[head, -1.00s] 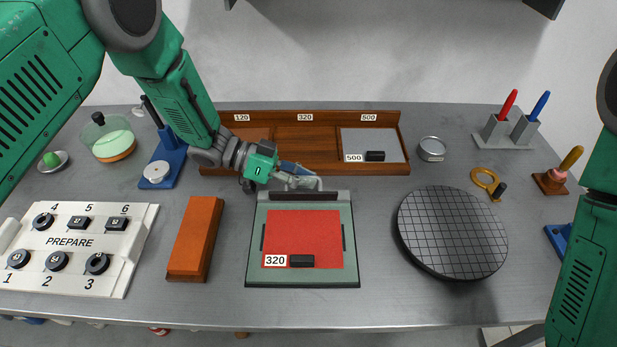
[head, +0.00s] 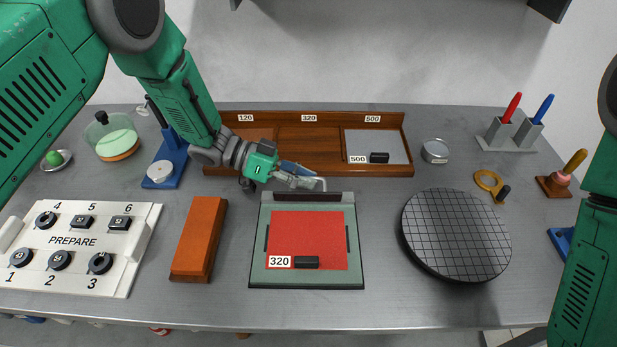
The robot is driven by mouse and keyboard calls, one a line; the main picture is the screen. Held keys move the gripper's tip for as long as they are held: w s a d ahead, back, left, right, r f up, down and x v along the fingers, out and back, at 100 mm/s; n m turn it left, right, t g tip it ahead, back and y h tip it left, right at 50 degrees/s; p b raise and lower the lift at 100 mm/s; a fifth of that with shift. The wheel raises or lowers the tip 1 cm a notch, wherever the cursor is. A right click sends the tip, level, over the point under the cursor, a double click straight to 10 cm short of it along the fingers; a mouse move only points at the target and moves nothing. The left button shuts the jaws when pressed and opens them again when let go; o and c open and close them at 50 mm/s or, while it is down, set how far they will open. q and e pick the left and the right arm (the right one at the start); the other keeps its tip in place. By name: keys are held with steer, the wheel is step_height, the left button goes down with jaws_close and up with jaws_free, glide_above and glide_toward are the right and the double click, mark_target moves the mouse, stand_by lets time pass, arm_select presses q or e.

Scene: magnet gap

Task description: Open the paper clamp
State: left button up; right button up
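The paper clamp is a dark bar (head: 307,197) along the back edge of a grey-green plate (head: 306,280). A red sheet (head: 308,235) marked 320, with a small black block on it, lies on the plate. My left gripper (head: 318,184) is just behind the bar, at the middle of the plate's back edge. Its fingers point right and look close to the bar, but I cannot tell if they touch it or how far apart they are. My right gripper is out of view; only my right arm shows at the right edge.
A wooden tray (head: 408,145) with slots marked 120, 320 and 500 stands behind my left gripper. A brown block (head: 199,238) lies left of the plate, and a round gridded disc (head: 456,232) lies right. A white panel (head: 72,243) with several knobs is at far left.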

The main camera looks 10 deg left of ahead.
arm_select(q)
steer(key=v, duration=1.1)
steer(key=shift+a, duration=0.3)
